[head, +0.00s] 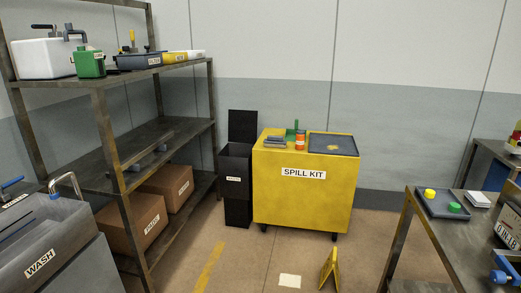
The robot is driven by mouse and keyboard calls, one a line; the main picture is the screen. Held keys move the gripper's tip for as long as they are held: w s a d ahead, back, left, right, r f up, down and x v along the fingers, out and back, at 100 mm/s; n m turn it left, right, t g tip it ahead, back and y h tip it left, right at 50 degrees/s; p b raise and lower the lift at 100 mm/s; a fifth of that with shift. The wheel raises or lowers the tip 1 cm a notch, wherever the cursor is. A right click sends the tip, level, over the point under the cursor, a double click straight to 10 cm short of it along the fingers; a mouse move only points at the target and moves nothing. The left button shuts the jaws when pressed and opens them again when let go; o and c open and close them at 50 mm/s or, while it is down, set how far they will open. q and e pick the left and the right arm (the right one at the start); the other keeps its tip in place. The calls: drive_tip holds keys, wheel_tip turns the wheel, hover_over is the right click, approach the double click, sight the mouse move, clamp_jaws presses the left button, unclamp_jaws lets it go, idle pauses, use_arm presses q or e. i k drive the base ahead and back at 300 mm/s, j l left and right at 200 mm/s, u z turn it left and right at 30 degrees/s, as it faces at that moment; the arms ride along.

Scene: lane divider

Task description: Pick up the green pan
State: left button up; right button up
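A small green item (291,133), which looks like the green pan, lies on top of the yellow spill kit cart (300,199) near its back edge. A narrow green part of it stands upright. Its lower front is partly hidden by an orange can (300,140) and a stack of grey pieces (275,141); its full shape is too small to tell. Neither of my grippers is in view.
A dark tray (333,144) covers the cart's right top. A yellow floor sign (330,268) stands before the cart. A black bin (236,184) stands left of it. A shelf rack (107,145) and a table (436,236) flank open floor (245,262).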

sight(290, 136)
drive_tip(key=i, duration=2.15)
